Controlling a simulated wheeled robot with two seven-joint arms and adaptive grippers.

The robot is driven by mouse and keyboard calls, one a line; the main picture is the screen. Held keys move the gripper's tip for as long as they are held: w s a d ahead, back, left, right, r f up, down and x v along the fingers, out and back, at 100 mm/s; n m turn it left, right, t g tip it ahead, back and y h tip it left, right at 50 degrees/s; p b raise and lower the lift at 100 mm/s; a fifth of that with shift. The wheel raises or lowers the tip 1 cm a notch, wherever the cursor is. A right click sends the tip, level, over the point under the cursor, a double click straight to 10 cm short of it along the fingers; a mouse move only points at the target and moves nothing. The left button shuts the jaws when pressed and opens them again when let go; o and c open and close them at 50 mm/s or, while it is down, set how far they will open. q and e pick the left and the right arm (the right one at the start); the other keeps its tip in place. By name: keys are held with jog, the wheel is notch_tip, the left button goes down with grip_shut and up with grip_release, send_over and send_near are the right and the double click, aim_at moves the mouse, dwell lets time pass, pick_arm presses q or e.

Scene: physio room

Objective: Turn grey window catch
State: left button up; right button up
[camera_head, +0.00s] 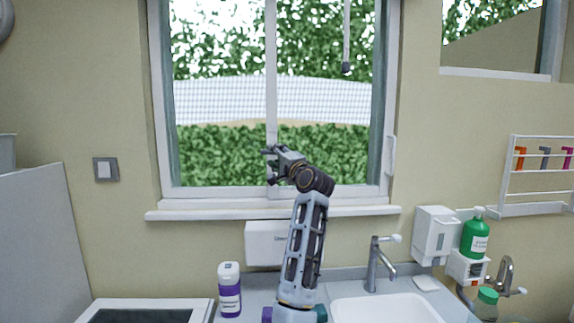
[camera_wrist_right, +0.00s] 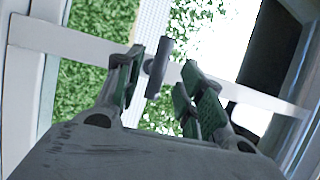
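The grey window catch (camera_wrist_right: 158,68) is a short grey bar on the white middle post of the window (camera_head: 271,60). In the right wrist view it stands in the gap between the fingers of my right gripper (camera_wrist_right: 163,72), nearer the left finger. The fingers are apart, one on each side of it, and I see no clear grip on it. In the head view my right gripper (camera_head: 270,164) is at the lower part of the post and covers most of the catch area. My left gripper is not in view.
The window sill (camera_head: 220,214) runs below my right gripper. Under it are a sink (camera_head: 385,309), a tap (camera_head: 374,265), a white box (camera_head: 264,241) and a purple-and-white bottle (camera_head: 229,290). A dispenser (camera_head: 434,235) and green bottle (camera_head: 475,238) are at the right.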

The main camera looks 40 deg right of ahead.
jog(key=d+v, duration=0.1)
jog(key=v, duration=0.6)
jog(key=shift+s+a, duration=0.25)
jog(key=shift+a, duration=0.3)
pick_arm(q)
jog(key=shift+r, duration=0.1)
pick_arm(e)
jog(key=shift+r, duration=0.1)
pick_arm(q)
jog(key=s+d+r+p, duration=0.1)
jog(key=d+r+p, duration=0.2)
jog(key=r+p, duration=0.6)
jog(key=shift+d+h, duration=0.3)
pick_arm(e)
notch_tip(320, 180, up, 9)
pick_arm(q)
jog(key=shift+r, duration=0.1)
pick_arm(e)
jog(key=shift+r, duration=0.15)
pick_arm(q)
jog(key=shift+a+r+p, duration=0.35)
jog(key=shift+p, duration=0.2)
pick_arm(e)
jog(key=shift+r, duration=0.4)
